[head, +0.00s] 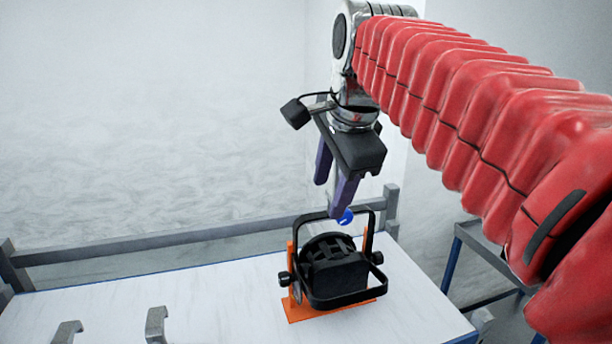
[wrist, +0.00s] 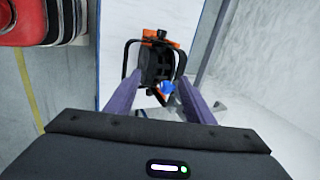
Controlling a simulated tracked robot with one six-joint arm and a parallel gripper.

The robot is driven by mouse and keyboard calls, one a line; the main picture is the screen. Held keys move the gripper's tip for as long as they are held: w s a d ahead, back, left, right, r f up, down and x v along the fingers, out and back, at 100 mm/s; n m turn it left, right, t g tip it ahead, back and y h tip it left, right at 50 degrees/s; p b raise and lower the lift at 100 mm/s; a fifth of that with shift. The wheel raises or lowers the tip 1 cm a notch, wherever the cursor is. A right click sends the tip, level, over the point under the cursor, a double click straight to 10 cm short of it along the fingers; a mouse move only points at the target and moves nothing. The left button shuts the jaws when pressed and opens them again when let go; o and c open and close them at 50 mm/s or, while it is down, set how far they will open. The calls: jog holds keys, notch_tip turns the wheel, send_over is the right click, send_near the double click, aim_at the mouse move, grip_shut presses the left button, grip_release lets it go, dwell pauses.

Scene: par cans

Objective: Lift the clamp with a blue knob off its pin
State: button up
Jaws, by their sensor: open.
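The blue knob (head: 345,217) shows at the top of a black par can (head: 336,272), by its yoke. In the wrist view the blue knob (wrist: 167,87) lies between my two purple fingers, nearer the right one. The clamp body is mostly hidden behind the yoke and a finger, and I cannot make out its pin. My gripper (head: 328,200) is open and empty, pointing down above the par can, with one fingertip close to the knob in the picture. I cannot tell whether they touch.
The par can stands on an orange stand (head: 300,309) on a white table (head: 230,290). Two grey hook-shaped pieces (head: 156,325) sit at the table's front left. A grey rail (head: 170,241) runs along the back. The table between hooks and stand is clear.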

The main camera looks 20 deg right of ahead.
jog(key=w+d+r+m, duration=0.3)
jog(key=r+m, duration=0.3)
jog(key=m, duration=0.3)
jog(key=w+d+r+m, duration=0.4)
jog(key=w+r+m, duration=0.2)
jog(key=m, duration=0.4)
jog(key=shift+d+r+g, duration=0.3)
jog(key=shift+r, duration=0.15)
jog(key=shift+x, duration=4.3)
